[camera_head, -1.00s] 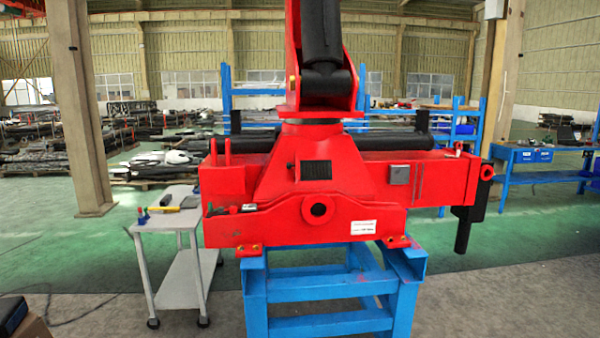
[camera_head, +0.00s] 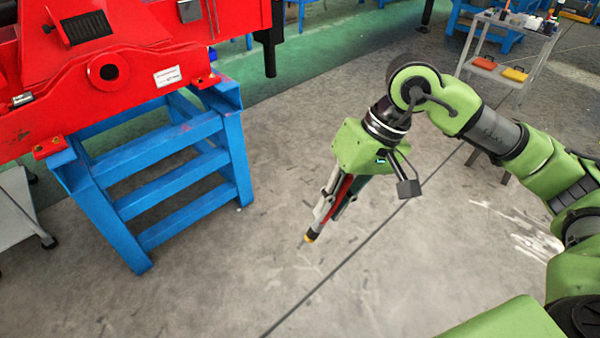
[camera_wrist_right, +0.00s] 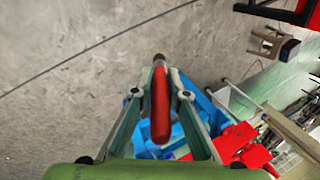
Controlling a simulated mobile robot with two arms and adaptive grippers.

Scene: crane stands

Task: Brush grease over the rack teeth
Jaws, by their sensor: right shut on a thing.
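My right gripper (camera_head: 326,208) hangs over bare floor at the middle of the head view, pointing down and left. It is shut on a slim red-handled tool (camera_head: 341,194) with a dark section and a yellowish tip. In the right wrist view the red tool (camera_wrist_right: 160,108) lies between the two fingers (camera_wrist_right: 160,93). I cannot make out bristles. The red crane (camera_head: 135,75) stands at the left, apart from the gripper. I cannot make out rack teeth on its visible part. My left gripper is not in view.
A blue stand (camera_head: 175,165) bears the crane. A grey cart (camera_head: 12,220) is cut off at the left edge. Another cart (camera_head: 510,50) with red and yellow trays stands at the back right. The floor between the stand and my right arm is clear.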

